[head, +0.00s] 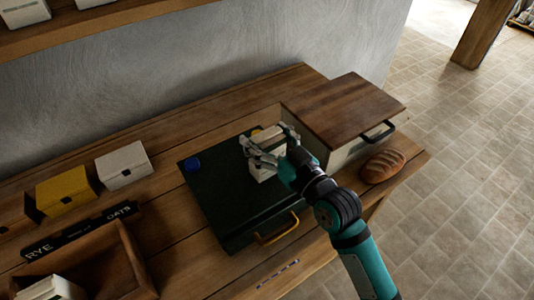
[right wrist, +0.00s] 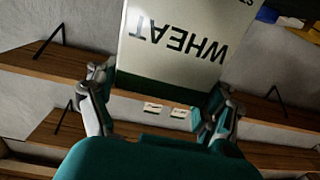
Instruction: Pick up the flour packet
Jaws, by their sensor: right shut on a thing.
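The flour packet (head: 262,172) is pale, and in the right wrist view the packet (right wrist: 180,45) shows the word WHEAT upside down above a dark green band. My right gripper (head: 269,150) is shut on it, with a finger on each side; these fingers also show in the right wrist view (right wrist: 155,108). The packet is over the dark green case (head: 215,205) on the wooden bench. The fingers hide part of the packet, and I cannot tell whether its base touches the case. My left gripper is not in view.
A box with a wooden lid (head: 345,105) and a bread loaf (head: 382,166) are to the right. A yellow packet (head: 65,190), a white packet (head: 123,166) and a wooden crate (head: 128,262) are to the left. A shelf (head: 85,25) runs above the bench.

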